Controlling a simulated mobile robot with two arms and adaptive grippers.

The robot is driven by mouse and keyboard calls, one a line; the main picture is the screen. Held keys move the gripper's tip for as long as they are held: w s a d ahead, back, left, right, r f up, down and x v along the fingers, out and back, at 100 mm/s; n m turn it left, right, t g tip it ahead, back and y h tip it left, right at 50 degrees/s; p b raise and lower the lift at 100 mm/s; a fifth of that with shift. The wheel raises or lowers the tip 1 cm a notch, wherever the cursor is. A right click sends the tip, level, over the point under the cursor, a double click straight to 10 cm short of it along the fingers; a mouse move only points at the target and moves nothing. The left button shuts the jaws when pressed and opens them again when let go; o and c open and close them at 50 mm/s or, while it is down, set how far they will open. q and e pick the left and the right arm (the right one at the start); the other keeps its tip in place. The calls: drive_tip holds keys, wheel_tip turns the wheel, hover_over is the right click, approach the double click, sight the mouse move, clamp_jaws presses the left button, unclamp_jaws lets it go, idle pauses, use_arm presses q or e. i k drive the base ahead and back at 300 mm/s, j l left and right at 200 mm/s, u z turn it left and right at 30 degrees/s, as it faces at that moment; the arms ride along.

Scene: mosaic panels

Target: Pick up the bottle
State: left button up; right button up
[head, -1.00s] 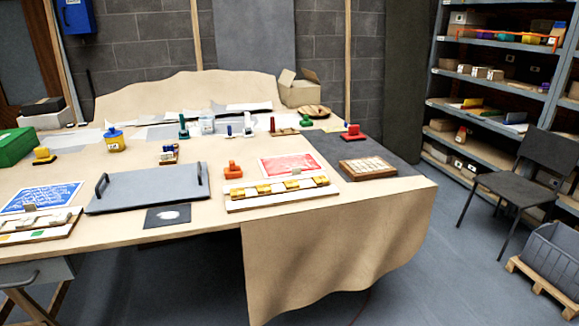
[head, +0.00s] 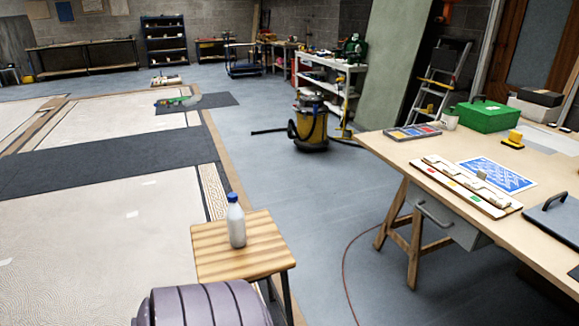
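A white bottle with a blue cap (head: 237,222) stands upright on a small wooden stool (head: 205,262) in the lower middle of the head view. Nothing touches the bottle apart from the stool top under it. A ribbed, dark grey-purple part at the bottom edge appears to be part of my own arm, in front of the stool. Neither of my grippers shows in the head view.
A worktable (head: 390,150) with a green box (head: 487,116) and trays stands at the right. A yellow vacuum cleaner (head: 311,130) with a hose stands further back. A cable (head: 346,262) lies on the floor between stool and table. Mosaic panels (head: 90,240) cover the floor at left.

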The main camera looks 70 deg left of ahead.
sight(234, 215)
drive_tip(key=u, duration=2.5)
